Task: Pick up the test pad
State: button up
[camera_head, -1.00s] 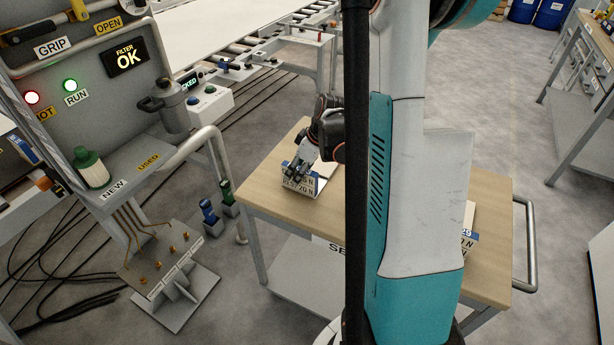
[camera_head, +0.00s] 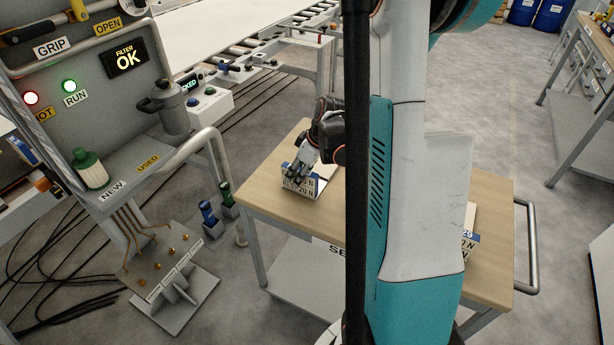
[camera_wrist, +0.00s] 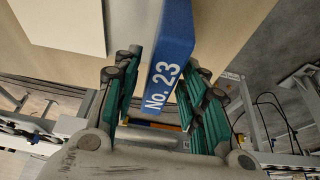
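A white holder or pad (camera_head: 318,186) with a blue top strip and a "20 N" front label stands on the wooden table (camera_head: 262,200), left of my arm. I cannot tell which part is the test pad. My gripper (camera_head: 297,174) is over its left end. In the wrist view, a blue bar marked "No. 23" (camera_wrist: 168,60) lies between the two teal-padded fingers of my gripper (camera_wrist: 166,62). The fingers look open, with a narrow gap left of the bar; contact on the right is unclear.
A similar labelled piece (camera_head: 469,238) is partly hidden behind my arm at the table's right. A metal stand (camera_head: 172,275) with brass fittings is at lower left. A grey panel with shelf (camera_head: 130,165) holds a green-and-white bottle (camera_head: 90,168) and a grey canister (camera_head: 168,105).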

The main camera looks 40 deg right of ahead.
grip_shut()
jog(key=shift+r, duration=0.1)
